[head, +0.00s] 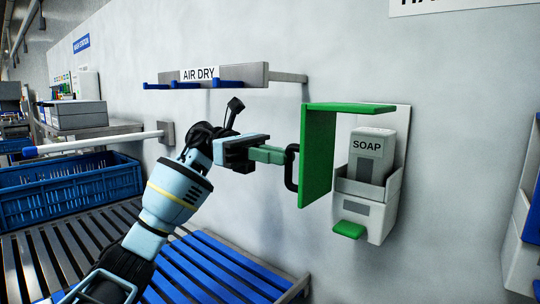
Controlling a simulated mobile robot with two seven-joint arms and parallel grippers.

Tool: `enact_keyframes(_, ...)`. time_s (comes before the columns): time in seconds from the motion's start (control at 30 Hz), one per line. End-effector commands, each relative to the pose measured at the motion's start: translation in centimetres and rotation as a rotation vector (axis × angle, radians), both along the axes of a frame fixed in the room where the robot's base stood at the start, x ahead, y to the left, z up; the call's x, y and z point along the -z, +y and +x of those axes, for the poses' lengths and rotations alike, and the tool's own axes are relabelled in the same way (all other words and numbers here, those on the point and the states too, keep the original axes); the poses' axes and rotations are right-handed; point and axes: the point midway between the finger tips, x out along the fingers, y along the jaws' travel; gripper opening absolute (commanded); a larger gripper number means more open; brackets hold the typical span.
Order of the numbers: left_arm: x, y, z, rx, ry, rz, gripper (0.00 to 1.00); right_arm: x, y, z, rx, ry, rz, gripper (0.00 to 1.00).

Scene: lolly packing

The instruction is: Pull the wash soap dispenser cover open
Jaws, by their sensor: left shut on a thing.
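A black handle (290,168) is on the cover's left face. My left gripper (284,155) comes in from the left and is shut on the handle. The exact contact at the fingertips is small in the picture. My right gripper is not in view.
An AIR DRY rack (250,74) with blue hooks is on the wall above my left arm. A blue crate (70,186) and a blue-slatted bench (215,268) are at the left and below. A blue-edged unit (523,225) stands at the right edge.

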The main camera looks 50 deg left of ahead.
Motion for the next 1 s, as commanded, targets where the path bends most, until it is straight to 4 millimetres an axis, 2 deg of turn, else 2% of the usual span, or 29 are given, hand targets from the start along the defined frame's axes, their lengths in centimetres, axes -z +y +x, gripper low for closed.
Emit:
enact_keyframes(0.03, -0.1, 0.1, 0.8, -0.026, 0.003, -0.016, 0.0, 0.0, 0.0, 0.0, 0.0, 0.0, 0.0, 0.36)
enact_keyframes(0.47, 0.0, 0.0, 0.8, -0.024, 0.004, -0.017, 0.0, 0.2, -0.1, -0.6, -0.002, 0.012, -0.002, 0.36)
enact_keyframes(0.5, 0.0, 0.0, 0.8, -0.024, 0.005, -0.017, 0.14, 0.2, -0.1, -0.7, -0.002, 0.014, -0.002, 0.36)
enact_keyframes(0.67, 0.0, 0.0, 0.8, -0.024, 0.004, -0.016, 0.34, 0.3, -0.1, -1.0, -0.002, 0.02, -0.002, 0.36)
enact_keyframes(1.0, 0.1, 0.0, 0.8, -0.023, 0.006, -0.013, 0.34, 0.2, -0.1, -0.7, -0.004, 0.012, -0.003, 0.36)
